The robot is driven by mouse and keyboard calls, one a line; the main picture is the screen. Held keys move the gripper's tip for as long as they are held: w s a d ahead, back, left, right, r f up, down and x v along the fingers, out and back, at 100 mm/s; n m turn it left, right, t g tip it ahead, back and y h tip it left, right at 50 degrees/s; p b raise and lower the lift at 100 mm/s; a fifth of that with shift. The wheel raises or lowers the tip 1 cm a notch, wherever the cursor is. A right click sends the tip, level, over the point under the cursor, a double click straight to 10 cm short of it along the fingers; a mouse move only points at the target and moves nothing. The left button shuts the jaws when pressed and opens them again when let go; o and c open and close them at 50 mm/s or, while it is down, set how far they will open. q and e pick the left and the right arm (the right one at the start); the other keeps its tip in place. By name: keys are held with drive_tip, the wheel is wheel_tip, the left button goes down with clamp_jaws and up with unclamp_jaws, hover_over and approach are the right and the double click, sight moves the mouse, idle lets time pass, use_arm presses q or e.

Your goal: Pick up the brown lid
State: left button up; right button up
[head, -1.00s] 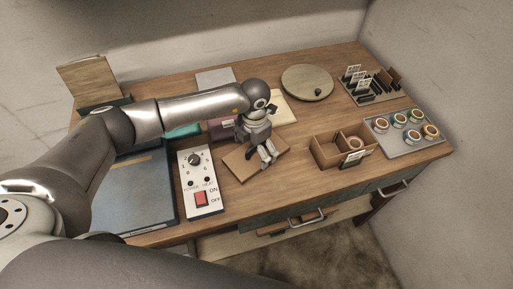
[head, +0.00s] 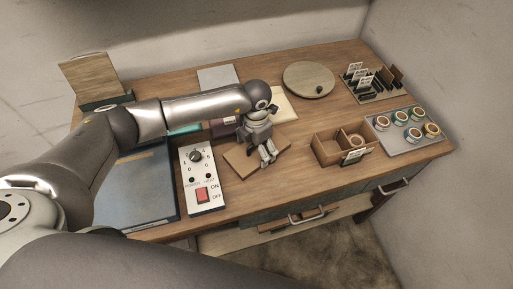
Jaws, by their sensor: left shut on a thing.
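The brown lid (head: 242,162) is a flat, thin brown board near the middle of the table, just right of the control box. My left gripper (head: 268,155) reaches down over its right part from above and is shut on the lid. The fingers cover part of the lid, and I cannot tell whether it is lifted off the tabletop. My right gripper is not in view.
A control box (head: 206,208) with a red switch and a blue case (head: 135,195) lie to the left. A divided box with a tape roll (head: 328,151) and a tray of tape rolls (head: 398,141) stand to the right. A round turntable (head: 308,77) is behind.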

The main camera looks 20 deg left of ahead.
use_arm(q)
drive_tip(key=shift+r+b, duration=0.5)
drive_tip(key=shift+r, duration=0.15)
drive_tip(key=s+d+r+b, duration=0.1)
drive_tip(key=r, duration=0.1)
drive_tip(key=s+d+r+b, duration=0.1)
drive_tip(key=s+r, duration=0.1)
drive_tip(key=r, duration=0.1)
drive_tip(key=s+d+r+b, duration=0.1)
drive_tip(key=r, duration=0.1)
drive_tip(key=shift+s+r, duration=0.25)
drive_tip(key=s+d+r+b, duration=0.2)
drive_tip(key=s+d+r, duration=0.2)
drive_tip(key=s, duration=0.3)
drive_tip(key=shift+s+d+b, duration=0.2)
drive_tip(key=shift+d+b, duration=0.1)
drive_tip(key=shift+a, duration=0.1)
